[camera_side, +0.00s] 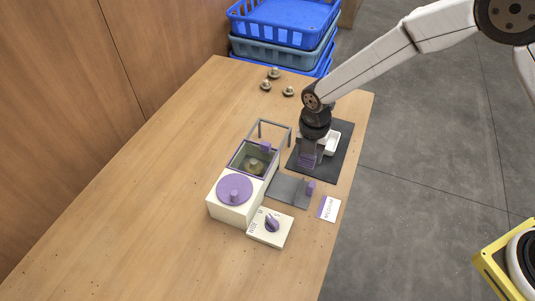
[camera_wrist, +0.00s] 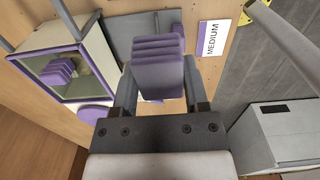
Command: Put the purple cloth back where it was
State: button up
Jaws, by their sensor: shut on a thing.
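The purple cloth (camera_wrist: 160,62) looks like a folded, layered stack. It sits between the two fingers of my gripper (camera_wrist: 160,78) in the wrist view, and my gripper is shut on it. In the side view the purple cloth (camera_side: 307,159) shows as a striped bundle below my gripper (camera_side: 313,152), over the dark mat (camera_side: 342,165). Whether the cloth touches the mat cannot be told. The part of the mat under my gripper is hidden.
A grey plate (camera_side: 285,190) with a purple block, a cream box (camera_side: 225,207) with a glass-topped chamber, a dial box (camera_side: 267,240) and a MEDIUM card (camera_side: 329,208) stand nearby. Mushrooms (camera_side: 274,73) lie far back. The left of the table is clear.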

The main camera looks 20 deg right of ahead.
jog(key=s+d+r, duration=0.3)
jog(key=s+d, duration=0.2)
jog(key=s, duration=0.2)
jog(key=shift+d, duration=0.35)
jog(key=shift+w, duration=0.15)
jog(key=w+a+f, duration=0.1)
jog(key=w+f, duration=0.2)
jog(key=w, duration=0.1)
jog(key=w+a+f, duration=0.1)
jog(key=w+f, duration=0.1)
jog(key=w, duration=0.2)
jog(key=w+a+f, duration=0.1)
jog(key=w+f, duration=0.2)
jog(key=w, duration=0.1)
jog(key=shift+w+a+f, duration=0.1)
jog(key=shift+a+f, duration=0.1)
jog(key=shift+f, duration=0.1)
jog(key=shift+w+f, duration=0.35)
jog(key=shift+w+a+f, duration=0.15)
jog(key=shift+w+f, duration=0.1)
jog(key=shift+f, duration=1.6)
